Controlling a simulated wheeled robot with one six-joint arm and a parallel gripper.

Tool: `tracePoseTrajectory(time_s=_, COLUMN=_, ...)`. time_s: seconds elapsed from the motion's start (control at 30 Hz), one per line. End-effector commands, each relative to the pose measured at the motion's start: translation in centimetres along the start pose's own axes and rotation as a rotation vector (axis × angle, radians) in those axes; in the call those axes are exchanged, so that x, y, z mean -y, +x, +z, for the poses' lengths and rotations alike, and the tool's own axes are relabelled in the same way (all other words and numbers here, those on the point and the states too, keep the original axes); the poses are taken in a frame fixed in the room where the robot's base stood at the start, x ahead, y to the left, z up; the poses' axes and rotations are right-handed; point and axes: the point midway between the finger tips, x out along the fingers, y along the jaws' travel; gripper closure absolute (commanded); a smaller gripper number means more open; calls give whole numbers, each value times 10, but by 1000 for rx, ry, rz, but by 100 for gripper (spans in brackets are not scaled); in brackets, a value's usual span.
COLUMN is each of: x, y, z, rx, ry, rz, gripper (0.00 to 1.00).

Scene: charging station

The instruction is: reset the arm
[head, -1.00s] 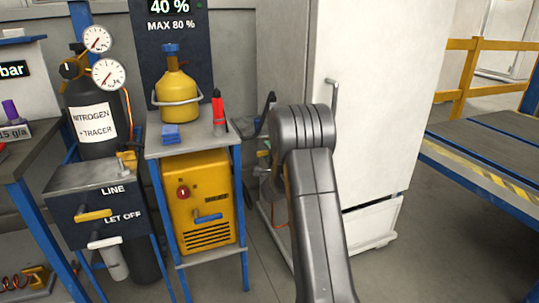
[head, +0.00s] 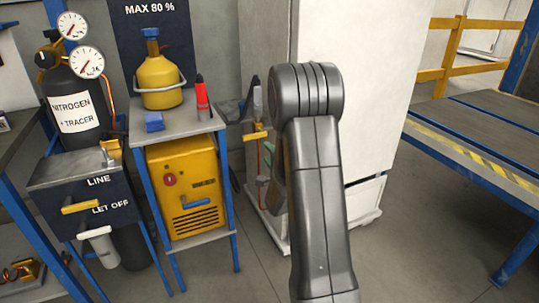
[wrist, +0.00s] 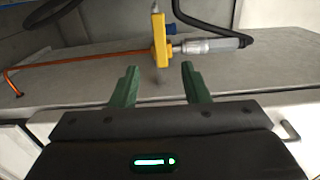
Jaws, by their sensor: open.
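My arm (head: 320,200) rises through the middle of the head view, its rounded grey joint near the white cabinet. My gripper (wrist: 160,82) shows in the wrist view with its two green fingers apart and nothing between them. Beyond the fingertips, a yellow fitting (wrist: 160,40) with a grey cylinder (wrist: 212,45) lies over a grey surface (wrist: 70,82). A thin orange line (wrist: 85,54) runs left from the fitting. In the head view my gripper is not clearly seen behind the arm.
A stand holds a yellow bottle (head: 158,85), a red marker-like item (head: 202,100) and a blue block (head: 154,122). A yellow machine (head: 185,190) sits below. A nitrogen cylinder (head: 75,113) is at left, a white cabinet (head: 365,80) behind my arm, a blue-edged platform (head: 480,135) at right.

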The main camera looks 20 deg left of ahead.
Motion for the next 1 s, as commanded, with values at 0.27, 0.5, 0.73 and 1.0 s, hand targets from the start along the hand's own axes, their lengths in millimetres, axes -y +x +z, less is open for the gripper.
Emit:
tracePoseTrajectory(time_s=0.27, x=0, y=-1, z=0, rx=0, ry=0, rz=0, gripper=58)
tracePoseTrajectory(time_s=0.5, x=0, y=0, z=0, rx=0, ry=0, rz=0, gripper=58)
tracePoseTrajectory(time_s=0.73, x=-1, y=18, z=0, rx=1, ry=-1, rz=-2, gripper=58)
tracePoseTrajectory(time_s=1.0, x=-1, y=67, z=0, rx=2, ry=-2, rz=-2, gripper=58)
